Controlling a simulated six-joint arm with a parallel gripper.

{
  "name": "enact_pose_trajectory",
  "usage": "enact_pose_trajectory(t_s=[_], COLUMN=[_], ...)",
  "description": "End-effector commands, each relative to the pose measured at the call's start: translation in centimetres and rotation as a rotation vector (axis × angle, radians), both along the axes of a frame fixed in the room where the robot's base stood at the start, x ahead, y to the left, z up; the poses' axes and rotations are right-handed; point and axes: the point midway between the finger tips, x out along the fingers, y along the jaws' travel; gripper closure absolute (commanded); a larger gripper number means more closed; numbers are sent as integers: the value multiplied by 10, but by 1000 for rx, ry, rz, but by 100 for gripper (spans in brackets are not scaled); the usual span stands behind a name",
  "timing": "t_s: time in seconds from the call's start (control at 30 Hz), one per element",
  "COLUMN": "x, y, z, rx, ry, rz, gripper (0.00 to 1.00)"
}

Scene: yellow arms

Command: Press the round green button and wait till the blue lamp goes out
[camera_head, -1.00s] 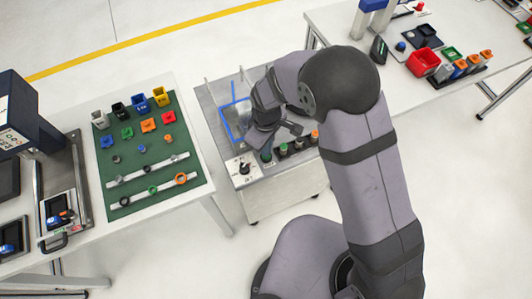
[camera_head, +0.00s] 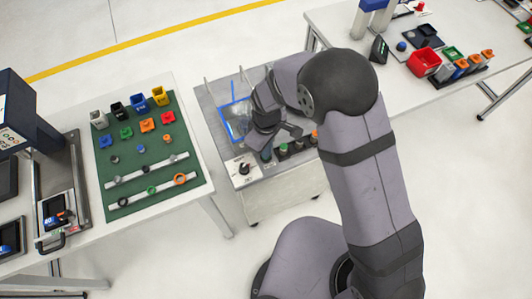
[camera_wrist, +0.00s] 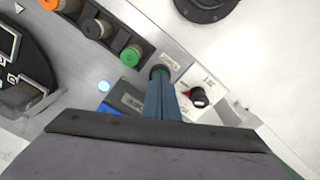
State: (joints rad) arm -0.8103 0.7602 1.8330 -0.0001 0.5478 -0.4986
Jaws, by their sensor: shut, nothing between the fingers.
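My gripper (camera_wrist: 161,84) points down with its fingers together in the wrist view. Its tips are over a round button with a green rim (camera_wrist: 161,69) at the end of a row; the tips hide much of it. They look touching or very close; I cannot tell whether it is pressed in. A raised green button (camera_wrist: 131,55) stands beside it, clear of the fingers. A round pale blue lamp (camera_wrist: 103,86) looks lit, left of the fingers. In the head view my gripper (camera_head: 266,149) is at the left end of the row, partly hidden by my wrist.
A white box with a black rotary knob (camera_wrist: 198,98) stands close right of the fingers; it also shows in the head view (camera_head: 243,167). Further along the row are dark and orange (camera_wrist: 50,4) controls. A table with a green mat (camera_head: 110,190) stands at left.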

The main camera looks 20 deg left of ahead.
Motion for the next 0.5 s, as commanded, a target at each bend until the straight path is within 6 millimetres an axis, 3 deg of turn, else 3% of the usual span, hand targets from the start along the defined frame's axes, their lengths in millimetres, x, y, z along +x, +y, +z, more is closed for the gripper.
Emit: enact_pose_trajectory(t_s=[0.27,0.5], x=[0,0], y=[0,0], z=[1,16], rx=[-1,0], ry=[0,0], rz=[0,0], gripper=[100,100])
